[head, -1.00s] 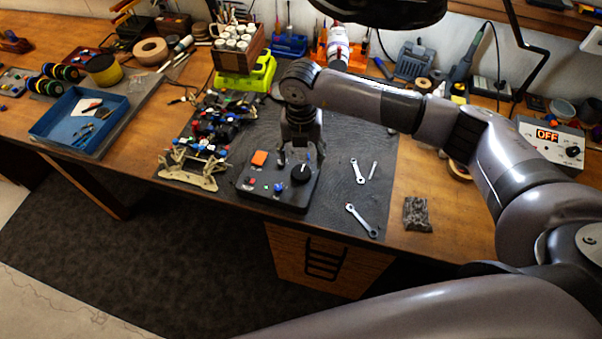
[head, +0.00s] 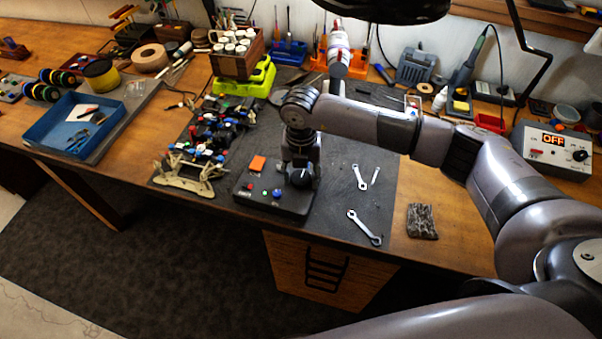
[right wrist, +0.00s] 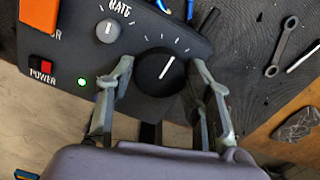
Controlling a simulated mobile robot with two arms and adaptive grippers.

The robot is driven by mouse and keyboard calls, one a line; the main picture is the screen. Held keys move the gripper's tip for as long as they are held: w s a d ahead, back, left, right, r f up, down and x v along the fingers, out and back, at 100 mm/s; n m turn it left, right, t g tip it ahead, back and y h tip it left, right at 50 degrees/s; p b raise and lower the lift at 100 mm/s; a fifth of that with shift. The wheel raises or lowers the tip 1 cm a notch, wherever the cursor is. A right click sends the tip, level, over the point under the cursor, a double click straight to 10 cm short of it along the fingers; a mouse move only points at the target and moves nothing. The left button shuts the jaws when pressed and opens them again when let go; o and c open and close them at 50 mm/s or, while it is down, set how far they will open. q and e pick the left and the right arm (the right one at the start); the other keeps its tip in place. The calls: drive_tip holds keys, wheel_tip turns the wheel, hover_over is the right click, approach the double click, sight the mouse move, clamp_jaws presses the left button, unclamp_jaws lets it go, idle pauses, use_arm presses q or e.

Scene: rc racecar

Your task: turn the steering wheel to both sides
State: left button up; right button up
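The black control box (head: 283,205) lies on the dark mat. It has a round black knob (right wrist: 160,72) with a white pointer line, a smaller grey knob (right wrist: 108,30), an orange block (right wrist: 40,14), a red power switch (right wrist: 42,66) and a lit green light. The RC car chassis (head: 190,175) with beige suspension parts sits left of the box. My right gripper (right wrist: 160,82) is open above the box, with one finger on each side of the black knob. I cannot tell if the fingers touch it. My left gripper is not in view.
Wrenches (head: 364,227) lie on the mat right of the box. A small dark patterned packet (head: 422,221) lies near the front edge. A blue tray (head: 60,112) stands at the left. A power supply (head: 552,150) reading OFF is at the right.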

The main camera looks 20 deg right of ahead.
drive_tip(key=shift+c, duration=1.4)
drive_tip(key=c, duration=0.4)
drive_tip(key=shift+f+n+b, duration=0.15)
drive_tip(key=shift+n+b, duration=0.55)
drive_tip(key=shift+b, duration=0.4)
drive_tip(key=n+b, duration=0.5)
drive_tip(key=b, duration=0.1)
drive_tip(key=shift+n+b, duration=1.4)
drive_tip(key=shift+r, duration=0.2)
